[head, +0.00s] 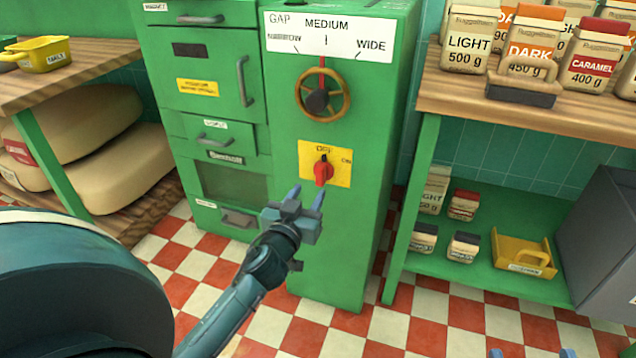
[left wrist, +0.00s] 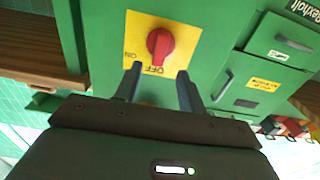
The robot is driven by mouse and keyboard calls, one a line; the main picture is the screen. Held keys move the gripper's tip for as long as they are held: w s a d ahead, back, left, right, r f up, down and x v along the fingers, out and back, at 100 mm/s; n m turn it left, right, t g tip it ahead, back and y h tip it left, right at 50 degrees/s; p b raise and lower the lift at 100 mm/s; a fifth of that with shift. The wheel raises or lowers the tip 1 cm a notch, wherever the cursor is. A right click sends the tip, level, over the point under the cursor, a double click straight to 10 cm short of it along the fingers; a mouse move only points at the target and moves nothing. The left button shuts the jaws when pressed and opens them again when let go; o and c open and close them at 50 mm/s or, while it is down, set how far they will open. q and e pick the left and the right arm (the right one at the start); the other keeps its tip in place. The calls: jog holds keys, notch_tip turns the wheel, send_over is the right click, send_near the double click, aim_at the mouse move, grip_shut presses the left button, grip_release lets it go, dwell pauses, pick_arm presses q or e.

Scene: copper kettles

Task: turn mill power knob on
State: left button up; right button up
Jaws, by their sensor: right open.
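The red mill power knob (head: 323,172) sits on a yellow plate (head: 341,160) on the front of the green mill (head: 345,230). The plate reads OFF above the knob and ON to its right, and the knob's pointer is toward OFF. The left wrist view shows the knob (left wrist: 159,46) upside down, beyond the fingertips. My left gripper (head: 306,196) is open and empty, just below and in front of the knob, apart from it. My right gripper (head: 532,353) shows only as two spread fingertips at the bottom edge of the head view.
A brass handwheel (head: 323,95) is above the knob, under a gap scale (head: 328,35). Green drawers (head: 215,130) stand left of it. A shelf with coffee bags (head: 530,105) stands at the right. Sacks (head: 90,150) lie at the left.

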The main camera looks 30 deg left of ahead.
aim_at(319, 176)
pick_arm(q)
jog(key=b+x, duration=0.1)
jog(key=x, duration=0.5)
jog(key=shift+w, duration=0.25)
grip_shut()
